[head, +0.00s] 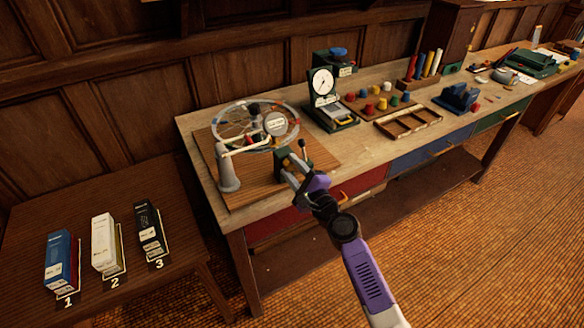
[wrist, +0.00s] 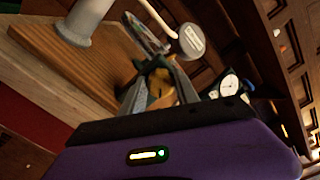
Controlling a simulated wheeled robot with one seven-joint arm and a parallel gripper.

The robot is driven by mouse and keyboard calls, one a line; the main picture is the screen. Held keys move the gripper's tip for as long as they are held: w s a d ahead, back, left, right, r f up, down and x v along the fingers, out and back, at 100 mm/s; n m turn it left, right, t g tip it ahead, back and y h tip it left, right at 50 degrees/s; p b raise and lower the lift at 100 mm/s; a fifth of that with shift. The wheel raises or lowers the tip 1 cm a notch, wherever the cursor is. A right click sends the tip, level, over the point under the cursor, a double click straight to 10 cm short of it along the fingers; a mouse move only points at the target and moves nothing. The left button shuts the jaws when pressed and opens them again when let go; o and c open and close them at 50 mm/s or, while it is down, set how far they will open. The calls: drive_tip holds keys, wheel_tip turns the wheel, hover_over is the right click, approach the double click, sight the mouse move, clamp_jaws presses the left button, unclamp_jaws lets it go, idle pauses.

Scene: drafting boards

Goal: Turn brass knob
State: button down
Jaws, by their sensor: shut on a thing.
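My gripper (head: 299,170) reaches over the front edge of the bench to a small green device (head: 283,156) on a wooden baseboard. In the wrist view my gripper (wrist: 160,92) has its fingers around a yellow brass knob (wrist: 158,79), shut on it. The fingers hide part of the knob, and in the head view I cannot make it out. The knob's turned angle cannot be told.
A spoked wheel (head: 234,118), a grey post (head: 228,172) with a pale arm and a round labelled disc (head: 276,124) stand on the baseboard (head: 252,184). A dial gauge (head: 322,82) stands behind right. Numbered boxes (head: 104,242) sit on a lower table at left.

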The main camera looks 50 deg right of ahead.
drive_tip(key=shift+f, duration=0.1)
idle(0.3)
drive_tip(key=c, duration=0.9)
unclamp_jaws()
drive_tip(key=v, duration=0.8)
drive_tip(key=shift+b, duration=0.45)
drive_tip(key=shift+w+d, duration=0.1)
